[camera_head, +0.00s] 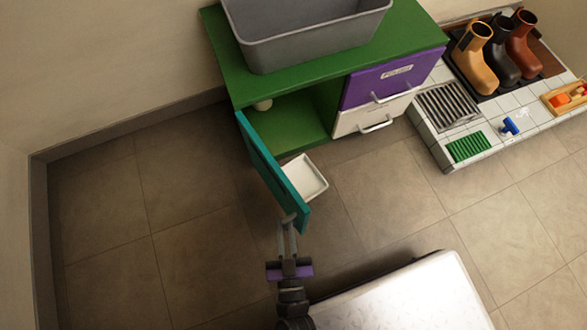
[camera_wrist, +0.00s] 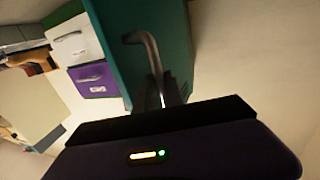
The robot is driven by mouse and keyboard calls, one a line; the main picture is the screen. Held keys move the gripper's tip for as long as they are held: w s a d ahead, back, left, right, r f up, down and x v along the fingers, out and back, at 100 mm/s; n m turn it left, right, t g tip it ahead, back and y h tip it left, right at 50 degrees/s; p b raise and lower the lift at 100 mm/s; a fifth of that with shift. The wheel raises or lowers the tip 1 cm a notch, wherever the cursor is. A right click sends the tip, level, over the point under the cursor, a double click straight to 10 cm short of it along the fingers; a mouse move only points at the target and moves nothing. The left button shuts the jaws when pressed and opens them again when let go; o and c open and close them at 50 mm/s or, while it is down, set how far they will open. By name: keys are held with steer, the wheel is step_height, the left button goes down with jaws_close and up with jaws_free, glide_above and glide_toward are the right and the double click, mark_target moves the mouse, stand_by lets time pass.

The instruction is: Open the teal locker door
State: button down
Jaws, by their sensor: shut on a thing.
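The teal locker door (camera_head: 272,170) stands swung out from the green cabinet (camera_head: 325,60), with the cabinet's left compartment showing open behind it. In the wrist view the teal door (camera_wrist: 150,20) is right in front of my gripper, with its grey bar handle (camera_wrist: 150,45) running to the fingers. My gripper (camera_head: 288,225) is at the door's outer free end, at the handle. In the wrist view my gripper (camera_wrist: 165,92) is shut on the handle. The exact finger contact is dark and partly hidden.
A white tray (camera_head: 304,177) sits at the open compartment, right of the door. A purple drawer (camera_head: 390,80) and a white drawer (camera_head: 375,115) are right of the compartment. A grey bin (camera_head: 305,45) stands on top. A tiled bench (camera_head: 480,140) with boots is at right. Floor left of the door is clear.

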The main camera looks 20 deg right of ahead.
steer(key=shift+w+a+r+m+h+b, duration=0.15)
steer(key=shift+a+r+m+h, duration=0.1)
steer(key=shift+a+h, duration=0.25)
steer(key=shift+a+r+m+h+b, duration=0.15)
steer(key=shift+a+m+h, duration=0.15)
steer(key=shift+a, duration=0.25)
steer(key=c, duration=1.6)
jaws_free()
steer(key=shift+o, duration=0.7)
steer(key=shift+f, duration=0.2)
step_height(320, 180, up, 20)
steer(key=p, duration=1.1)
steer(key=shift+r, duration=0.15)
steer(key=shift+s, duration=0.25)
